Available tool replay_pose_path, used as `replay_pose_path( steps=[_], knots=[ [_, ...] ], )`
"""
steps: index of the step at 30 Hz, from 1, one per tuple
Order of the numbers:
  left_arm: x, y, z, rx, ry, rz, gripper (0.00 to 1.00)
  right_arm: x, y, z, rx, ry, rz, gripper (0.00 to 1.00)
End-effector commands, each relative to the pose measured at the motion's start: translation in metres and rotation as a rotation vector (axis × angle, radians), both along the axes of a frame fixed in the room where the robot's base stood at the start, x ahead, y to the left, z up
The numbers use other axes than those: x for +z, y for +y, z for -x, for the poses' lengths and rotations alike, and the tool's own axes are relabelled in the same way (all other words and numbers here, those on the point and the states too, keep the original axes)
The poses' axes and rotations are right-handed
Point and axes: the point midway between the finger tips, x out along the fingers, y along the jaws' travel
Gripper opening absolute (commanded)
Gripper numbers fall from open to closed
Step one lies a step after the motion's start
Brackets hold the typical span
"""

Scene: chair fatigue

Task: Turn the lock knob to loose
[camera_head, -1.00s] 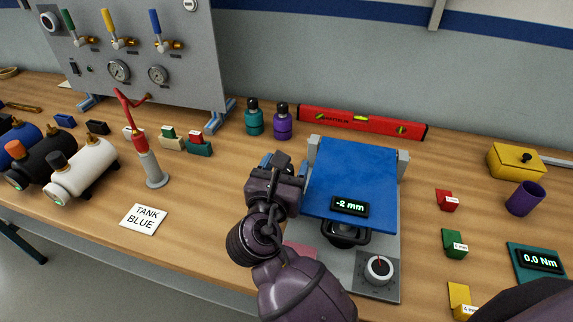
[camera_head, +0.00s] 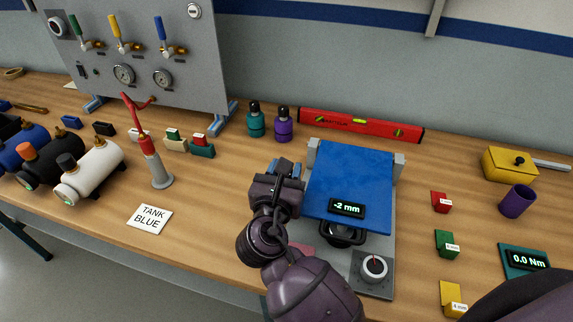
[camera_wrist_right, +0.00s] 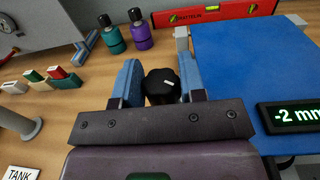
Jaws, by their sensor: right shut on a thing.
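A test stand with a blue plate (camera_head: 350,180) stands on the bench; its small display (camera_head: 347,208) reads -2 mm. In the right wrist view, a black lock knob (camera_wrist_right: 161,86) with a short white mark sits at the left side of the blue plate (camera_wrist_right: 255,65). My right gripper (camera_wrist_right: 159,74) is shut on this knob, one blue finger on each side. In the head view my right gripper (camera_head: 287,172) is left of the plate and hides the knob. My left gripper is not in view.
A red level (camera_head: 360,124) and two bottles, teal (camera_head: 256,122) and purple (camera_head: 283,127), stand behind. Small red (camera_head: 441,202), green (camera_head: 446,243) and yellow blocks (camera_head: 452,298) lie to the right.

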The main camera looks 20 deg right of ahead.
Motion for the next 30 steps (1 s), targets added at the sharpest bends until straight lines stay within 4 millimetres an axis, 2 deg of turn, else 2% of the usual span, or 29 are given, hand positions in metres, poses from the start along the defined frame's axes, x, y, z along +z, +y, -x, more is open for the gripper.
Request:
replay_pose_path(
  steps=[1,3,11,21,30],
  knots=[
    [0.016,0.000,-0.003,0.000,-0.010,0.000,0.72,0.006,-0.001,0.001,0.013,0.003,0.004,0.14],
    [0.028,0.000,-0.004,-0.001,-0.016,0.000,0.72,0.006,-0.001,0.001,0.037,0.004,0.005,0.14],
    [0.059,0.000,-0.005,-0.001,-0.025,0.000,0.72,0.003,-0.001,0.001,0.136,0.005,0.003,0.14],
    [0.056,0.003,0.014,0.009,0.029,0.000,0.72,0.001,-0.001,0.000,0.283,0.003,0.002,0.14],
    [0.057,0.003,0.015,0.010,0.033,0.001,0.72,0.001,-0.001,0.000,0.516,0.000,0.006,0.14]
  ],
)
